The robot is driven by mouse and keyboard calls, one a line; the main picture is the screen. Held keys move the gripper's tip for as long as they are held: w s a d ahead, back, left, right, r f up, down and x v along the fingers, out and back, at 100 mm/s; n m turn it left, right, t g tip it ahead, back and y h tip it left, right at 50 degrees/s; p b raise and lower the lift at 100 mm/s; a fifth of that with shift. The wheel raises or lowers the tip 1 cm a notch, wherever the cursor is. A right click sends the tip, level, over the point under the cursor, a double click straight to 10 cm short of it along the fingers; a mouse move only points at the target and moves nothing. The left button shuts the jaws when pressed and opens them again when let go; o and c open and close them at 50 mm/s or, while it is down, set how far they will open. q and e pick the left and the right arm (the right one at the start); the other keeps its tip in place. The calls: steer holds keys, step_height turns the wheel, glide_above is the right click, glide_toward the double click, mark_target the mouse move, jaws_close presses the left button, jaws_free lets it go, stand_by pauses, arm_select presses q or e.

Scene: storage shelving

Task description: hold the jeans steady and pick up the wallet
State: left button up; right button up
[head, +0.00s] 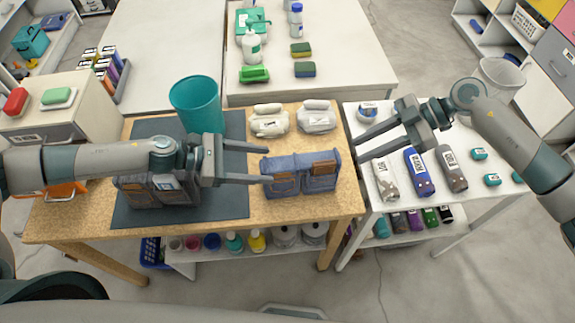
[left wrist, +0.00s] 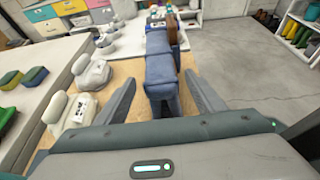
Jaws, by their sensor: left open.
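The blue folded jeans (head: 303,182) stand upright near the right end of the wooden table. A brown wallet (head: 325,168) sits at the right-hand pocket of the jeans; a brown piece also shows in the left wrist view (left wrist: 172,28). My left gripper (head: 269,164) is open at the left end of the jeans. In the left wrist view the near end of the jeans (left wrist: 160,72) lies between its two fingers, with no clear grip. My right gripper (head: 358,148) is open and empty, right of the jeans and above the gap between the tables.
A dark mat (head: 235,205) carries a second, darker garment (head: 152,197), partly under my left arm. A teal bin (head: 196,103) stands behind it. Two pale items (head: 268,120) lie behind the jeans. A white table (head: 400,195) with rolled items (head: 420,172) stands at the right.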

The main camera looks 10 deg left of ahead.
mark_target(287, 167)
arm_select(q)
steer(key=x, duration=0.8)
steer(key=shift+f, duration=0.1)
